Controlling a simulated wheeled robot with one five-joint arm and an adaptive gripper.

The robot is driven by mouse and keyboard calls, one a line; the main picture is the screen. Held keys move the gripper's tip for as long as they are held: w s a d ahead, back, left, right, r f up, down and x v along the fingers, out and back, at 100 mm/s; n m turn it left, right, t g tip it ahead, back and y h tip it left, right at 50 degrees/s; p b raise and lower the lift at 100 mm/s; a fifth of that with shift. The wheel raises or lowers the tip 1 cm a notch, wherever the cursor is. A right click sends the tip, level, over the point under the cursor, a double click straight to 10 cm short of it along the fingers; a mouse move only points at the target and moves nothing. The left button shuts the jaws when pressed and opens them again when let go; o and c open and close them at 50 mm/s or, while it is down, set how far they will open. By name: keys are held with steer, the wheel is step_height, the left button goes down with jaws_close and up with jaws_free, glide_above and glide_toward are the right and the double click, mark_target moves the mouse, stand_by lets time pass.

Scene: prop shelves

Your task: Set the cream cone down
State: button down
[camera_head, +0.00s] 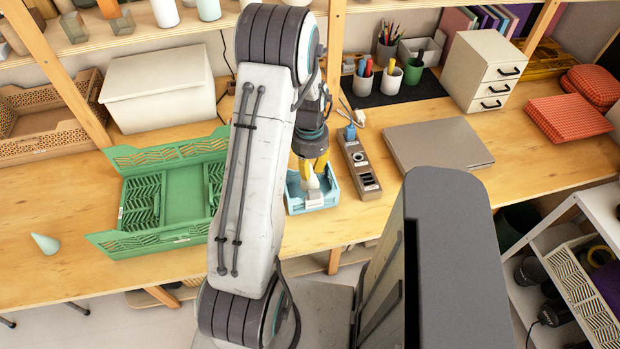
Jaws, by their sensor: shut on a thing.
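My gripper (315,172), with yellow fingers, points down over a small light-blue tray (331,190). It is shut on the cream cone (313,184), whose pale body shows just below the fingers. The cone is over or inside the tray; I cannot tell whether it touches the bottom. A white piece (315,198) shows at the tray's near side, just below the cone.
A pale green cone (45,244) lies on the table at left. A green folding crate (185,195) is left of the tray. A power strip (360,165) and a grey laptop-like slab (437,145) are to the right. Bare wood (330,232) lies in front of the tray.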

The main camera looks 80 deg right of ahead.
mark_target(310, 179)
steer(key=shift+f+p, duration=0.3)
steer(key=shift+f, duration=2)
steer(key=c, duration=1.3)
jaws_free()
steer(key=shift+f, duration=0.1)
steer(key=shift+o, duration=0.2)
step_height(310, 179, up, 12)
steer(key=shift+w+r+b, duration=0.1)
steer(key=shift+r+b, duration=0.1)
steer(key=shift+b, duration=0.7)
